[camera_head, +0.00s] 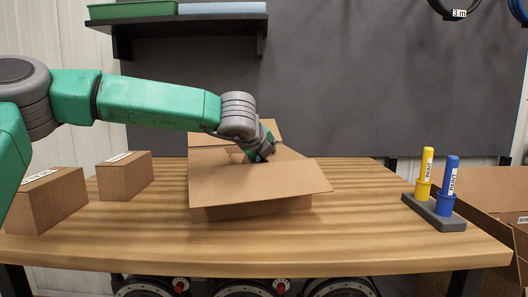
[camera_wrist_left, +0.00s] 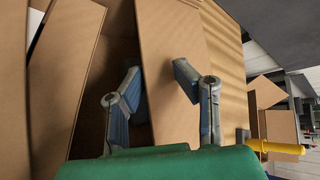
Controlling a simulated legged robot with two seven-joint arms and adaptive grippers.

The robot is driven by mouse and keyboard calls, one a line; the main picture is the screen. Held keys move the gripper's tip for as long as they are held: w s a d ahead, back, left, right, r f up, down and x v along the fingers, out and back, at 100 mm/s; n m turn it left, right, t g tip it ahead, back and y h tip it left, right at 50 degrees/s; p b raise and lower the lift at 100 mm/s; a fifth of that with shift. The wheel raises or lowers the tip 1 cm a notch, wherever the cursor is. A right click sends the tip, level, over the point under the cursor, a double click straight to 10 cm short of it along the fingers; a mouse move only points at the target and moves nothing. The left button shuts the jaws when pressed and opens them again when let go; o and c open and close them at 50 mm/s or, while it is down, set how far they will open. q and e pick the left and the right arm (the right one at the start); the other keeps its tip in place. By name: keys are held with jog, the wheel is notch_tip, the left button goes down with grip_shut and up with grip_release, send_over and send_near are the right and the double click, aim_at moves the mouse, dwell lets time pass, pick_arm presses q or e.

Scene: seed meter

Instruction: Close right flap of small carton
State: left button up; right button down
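The small brown carton (camera_head: 250,208) sits in the middle of the wooden bench. Its wide front flap (camera_head: 255,183) lies out over the near side, and a back flap (camera_head: 265,130) stands up behind. A panel at the right (camera_head: 287,153) is partly hidden by my left gripper (camera_head: 264,152), which is over the carton's right part. In the left wrist view the gripper (camera_wrist_left: 152,78) has its fingers apart. A cardboard flap (camera_wrist_left: 168,40) runs behind and between them, with the dark carton inside at left. I cannot tell whether a finger touches it. My right gripper is not in view.
Two small closed boxes (camera_head: 125,176) (camera_head: 50,198) stand at the left. A holder (camera_head: 433,212) with a yellow and a blue marker stands at the right. An open large carton (camera_head: 490,195) is beyond the right edge. A shelf (camera_head: 190,27) hangs above. Bench space right of the carton is clear.

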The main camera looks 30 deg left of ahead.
pick_arm(q)
jog(key=shift+f, duration=0.1)
jog(key=shift+s+d, duration=0.1)
jog(key=shift+s, duration=0.1)
jog(key=v, duration=1.1)
jog(key=shift+s+r, duration=0.2)
